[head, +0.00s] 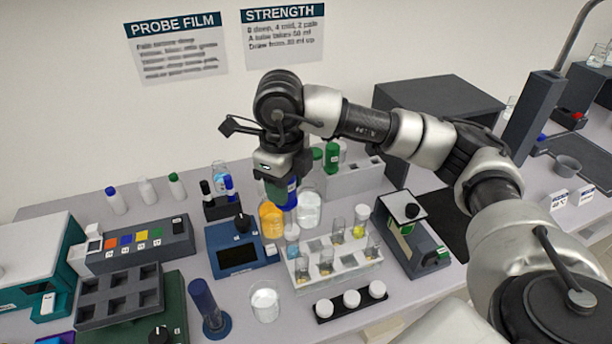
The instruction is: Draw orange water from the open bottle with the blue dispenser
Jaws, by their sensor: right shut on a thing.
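The open bottle of orange water (269,220) stands on the table, left of a clear bottle (310,211). My right gripper (282,180) points down just above these bottles and is shut on the blue dispenser (291,197). The dispenser hangs upright at the right side of the orange bottle in the picture. Its lower end is small, and I cannot tell whether it is inside the bottle or in front of it. The gripper and dispenser hide part of the orange bottle's top. My left gripper is not in view.
A white rack (336,262) with several glass tubes stands in front right. A dark blue device (238,262) with a knob is at left. A glass beaker (265,303) and a strip of white caps (351,299) are near the front. A grey block (345,180) stands behind.

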